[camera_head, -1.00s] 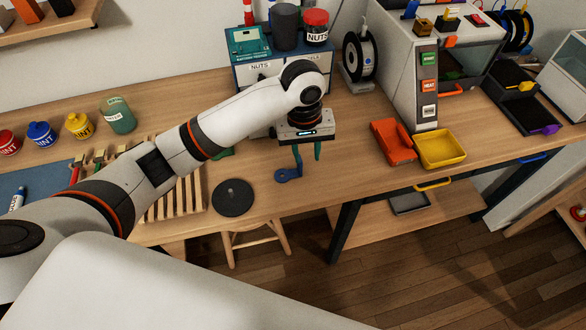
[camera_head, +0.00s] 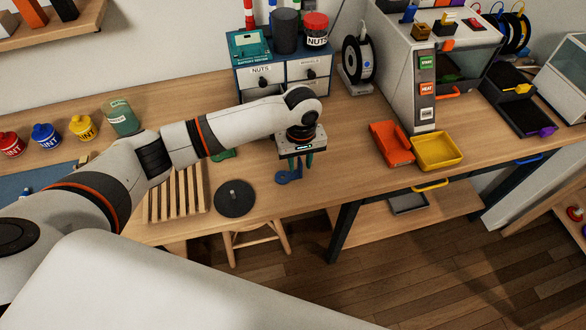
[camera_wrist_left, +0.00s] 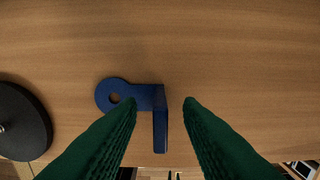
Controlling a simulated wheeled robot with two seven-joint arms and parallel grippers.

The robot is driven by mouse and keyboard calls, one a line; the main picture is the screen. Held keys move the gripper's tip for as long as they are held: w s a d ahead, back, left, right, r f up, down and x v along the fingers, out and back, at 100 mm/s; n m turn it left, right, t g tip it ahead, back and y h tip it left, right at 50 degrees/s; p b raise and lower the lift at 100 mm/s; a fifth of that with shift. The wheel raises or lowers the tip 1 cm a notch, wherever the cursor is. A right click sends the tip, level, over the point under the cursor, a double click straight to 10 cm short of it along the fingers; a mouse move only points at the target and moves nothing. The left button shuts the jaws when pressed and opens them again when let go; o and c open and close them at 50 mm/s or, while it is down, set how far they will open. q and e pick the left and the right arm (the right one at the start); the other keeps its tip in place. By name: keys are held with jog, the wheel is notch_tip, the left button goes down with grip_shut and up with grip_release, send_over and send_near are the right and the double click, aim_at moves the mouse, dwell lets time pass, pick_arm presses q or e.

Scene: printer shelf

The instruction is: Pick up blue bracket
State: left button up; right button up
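The blue bracket (camera_head: 287,178) lies on the wooden table near its front edge. In the left wrist view the bracket (camera_wrist_left: 146,97) shows a flat plate with a round holed end at the left and an upright flange at the right. My left gripper (camera_head: 302,162) points down over it with green fingers. In the left wrist view the fingertips of my left gripper (camera_wrist_left: 160,103) are apart, one on each side of the flange, with visible gaps. The left finger hides part of the bracket. My right gripper is not in view.
A black disc (camera_head: 234,198) and a slatted wooden rack (camera_head: 176,195) lie left of the bracket. An orange bin (camera_head: 391,144) and a yellow bin (camera_head: 437,151) stand to the right. A drawer cabinet (camera_head: 262,79) stands behind. Table right of the bracket is clear.

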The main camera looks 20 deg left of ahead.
pick_arm(q)
jog(key=shift+f, duration=0.9)
jog(key=shift+c, duration=0.4)
grip_shut()
jog(key=shift+r, duration=0.1)
